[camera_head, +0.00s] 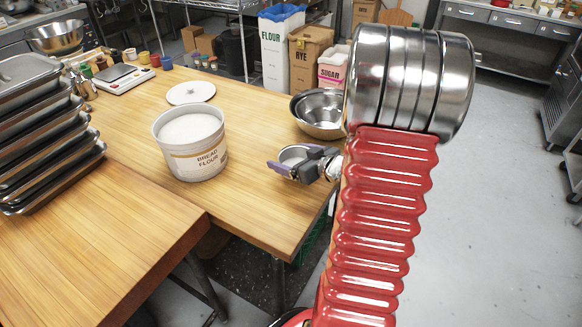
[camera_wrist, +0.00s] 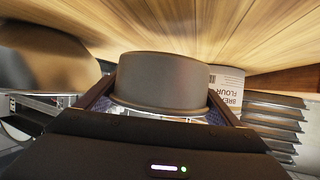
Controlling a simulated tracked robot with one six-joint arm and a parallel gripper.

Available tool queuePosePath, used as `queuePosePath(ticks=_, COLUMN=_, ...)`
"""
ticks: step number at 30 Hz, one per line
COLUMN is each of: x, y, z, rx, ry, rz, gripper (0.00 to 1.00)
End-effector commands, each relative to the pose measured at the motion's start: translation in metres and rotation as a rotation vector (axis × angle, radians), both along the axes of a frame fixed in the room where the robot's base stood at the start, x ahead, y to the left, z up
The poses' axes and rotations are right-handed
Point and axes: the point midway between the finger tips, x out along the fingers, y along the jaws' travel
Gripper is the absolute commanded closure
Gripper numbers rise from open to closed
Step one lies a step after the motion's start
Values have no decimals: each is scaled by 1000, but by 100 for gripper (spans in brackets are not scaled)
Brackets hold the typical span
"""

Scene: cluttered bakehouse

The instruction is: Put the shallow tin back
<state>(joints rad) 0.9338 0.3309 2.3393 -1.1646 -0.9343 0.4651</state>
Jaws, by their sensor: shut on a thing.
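The shallow tin (camera_head: 293,154) is a small round grey metal tin, near the right edge of the wooden table in the head view. My gripper (camera_head: 296,165) is shut on it, with purple-padded fingers at its sides. In the wrist view the tin (camera_wrist: 162,82) fills the middle between the two fingers (camera_wrist: 160,108). I cannot tell whether the tin touches the table or hangs just above it. My red arm hides the area to the right of the gripper.
A white bread flour tub (camera_head: 190,143) stands left of the gripper, its lid (camera_head: 190,93) behind it. Metal bowls (camera_head: 318,113) sit just behind the tin, partly hidden by my arm. Stacked trays (camera_head: 45,135) stand far left. The tabletop (camera_head: 245,195) in front is clear.

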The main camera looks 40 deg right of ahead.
Motion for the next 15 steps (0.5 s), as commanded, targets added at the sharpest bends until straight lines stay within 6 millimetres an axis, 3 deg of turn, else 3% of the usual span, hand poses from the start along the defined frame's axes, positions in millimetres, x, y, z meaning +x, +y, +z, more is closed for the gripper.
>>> queuePosePath(ticks=15, x=0, y=1, z=-40, rx=2, ry=0, rz=0, gripper=39)
